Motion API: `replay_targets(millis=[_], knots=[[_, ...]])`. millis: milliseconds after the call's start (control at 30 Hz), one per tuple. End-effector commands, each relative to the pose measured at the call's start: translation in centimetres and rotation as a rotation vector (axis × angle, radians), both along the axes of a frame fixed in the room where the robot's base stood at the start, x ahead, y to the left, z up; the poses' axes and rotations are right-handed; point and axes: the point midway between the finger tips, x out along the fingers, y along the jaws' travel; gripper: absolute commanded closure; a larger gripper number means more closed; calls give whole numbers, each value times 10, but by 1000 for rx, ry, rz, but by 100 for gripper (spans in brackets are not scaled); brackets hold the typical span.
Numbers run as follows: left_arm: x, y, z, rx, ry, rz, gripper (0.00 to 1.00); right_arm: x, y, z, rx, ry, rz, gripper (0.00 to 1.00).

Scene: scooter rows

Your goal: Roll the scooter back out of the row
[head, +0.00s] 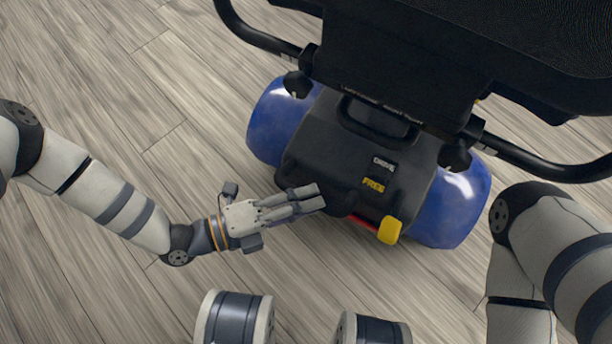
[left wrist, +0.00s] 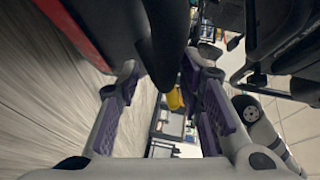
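The scooter's rear end fills the head view's upper right, with blue rounded parts on both sides and a dark rear housing (head: 330,140). The housing carries a white DRIVE label (head: 384,162) and a yellow FREE label (head: 373,185). A lever with a red shaft and yellow knob (head: 390,231) sticks out low, nearer FREE; the knob shows in the left wrist view (left wrist: 175,99). My left gripper (head: 314,197) is at the housing's lower left edge, fingers pointing toward the lever. In the left wrist view its fingers are apart, with a dark bar between them; contact is unclear. My right gripper is out of view.
The black seat (head: 450,50) overhangs the housing, with a dark curved bar (head: 258,38) at the left and another (head: 540,163) at the right. Bare wood-look floor (head: 100,90) lies open to the left. The left wrist view shows blurred clutter beyond.

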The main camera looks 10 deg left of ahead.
Motion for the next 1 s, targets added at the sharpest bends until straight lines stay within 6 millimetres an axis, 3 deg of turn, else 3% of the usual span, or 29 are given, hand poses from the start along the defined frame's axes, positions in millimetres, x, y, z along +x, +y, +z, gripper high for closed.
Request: replay_targets(millis=[333,700,833,1000], knots=[[-1,6,3,-3,-4,5,62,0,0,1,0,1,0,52],[-47,83,17,-2,-4,4,62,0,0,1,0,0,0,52],[-56,98,20,-2,-5,4,62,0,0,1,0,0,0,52],[-59,102,21,-4,-5,1,62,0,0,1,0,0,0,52]])
